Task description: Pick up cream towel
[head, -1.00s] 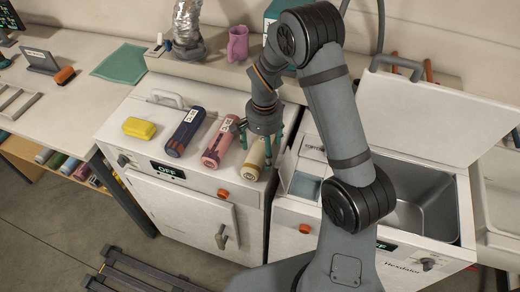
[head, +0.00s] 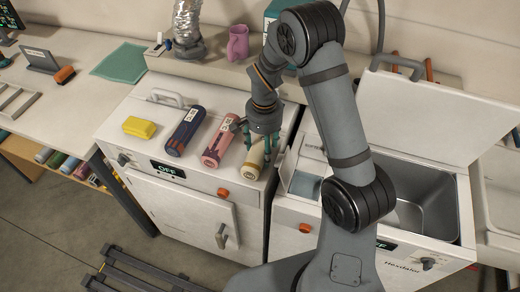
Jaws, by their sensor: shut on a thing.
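The cream towel (head: 252,164) is a rolled cylinder lying on top of the white furnace cabinet (head: 232,183), at the right end of a row of rolls. My gripper (head: 265,150) is above it, with its teal-green fingers on both sides of the roll, shut on it. The gripper hides the far part of the towel. I cannot tell whether the towel is clear of the cabinet top.
A pink roll (head: 217,149) lies close to the left of the towel, then a dark blue roll (head: 184,135) and a yellow block (head: 139,127). To the right is an open metal basin (head: 425,205) with a raised lid (head: 410,115). A pink mug (head: 238,43) stands on the shelf behind.

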